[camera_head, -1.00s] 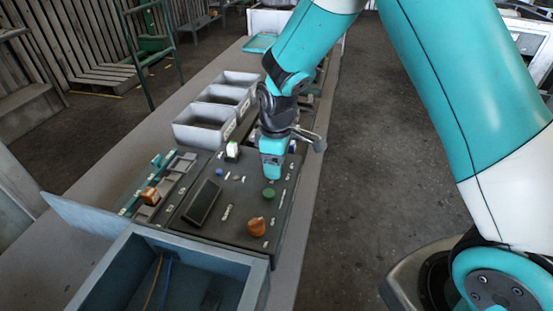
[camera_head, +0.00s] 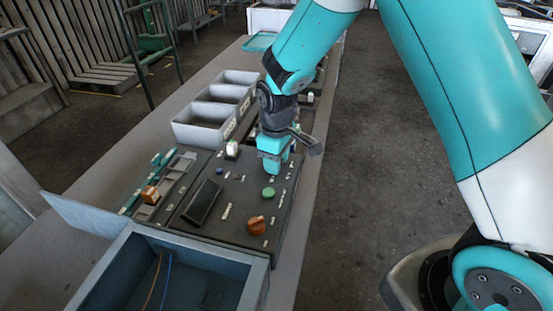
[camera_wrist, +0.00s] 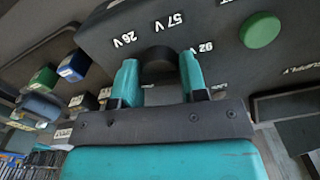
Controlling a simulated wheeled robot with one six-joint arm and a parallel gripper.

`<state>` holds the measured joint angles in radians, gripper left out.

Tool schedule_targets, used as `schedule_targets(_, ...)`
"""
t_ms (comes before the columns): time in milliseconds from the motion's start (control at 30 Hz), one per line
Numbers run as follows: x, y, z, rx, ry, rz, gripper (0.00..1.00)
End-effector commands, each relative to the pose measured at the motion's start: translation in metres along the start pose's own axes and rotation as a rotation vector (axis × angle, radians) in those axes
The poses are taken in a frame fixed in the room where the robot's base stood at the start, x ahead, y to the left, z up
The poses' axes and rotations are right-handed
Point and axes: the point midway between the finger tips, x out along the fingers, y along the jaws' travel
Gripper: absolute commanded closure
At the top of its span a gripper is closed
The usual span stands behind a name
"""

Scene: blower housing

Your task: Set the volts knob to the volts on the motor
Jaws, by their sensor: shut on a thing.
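My gripper (camera_head: 272,171) points down at the dark control panel (camera_head: 232,208). In the wrist view its two teal fingers (camera_wrist: 158,75) are closed on the sides of a dark round knob (camera_wrist: 158,58). I cannot make out a motor with a volts figure in either view.
A green button (camera_head: 268,193) and an orange knob (camera_head: 256,226) are on the panel near my gripper. Grey bins (camera_head: 195,133) stand behind it, and an open blue-grey box (camera_head: 250,285) stands in front. A tilted dark screen (camera_head: 202,201) is to the left.

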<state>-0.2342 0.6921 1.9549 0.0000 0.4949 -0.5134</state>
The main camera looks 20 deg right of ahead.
Motion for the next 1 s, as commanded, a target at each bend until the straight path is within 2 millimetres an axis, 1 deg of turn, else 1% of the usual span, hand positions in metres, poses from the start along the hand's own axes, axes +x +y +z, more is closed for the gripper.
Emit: schedule_targets(1000,-0.0011,0.0001,-0.0008,0.957,0.003,0.000,0.84)
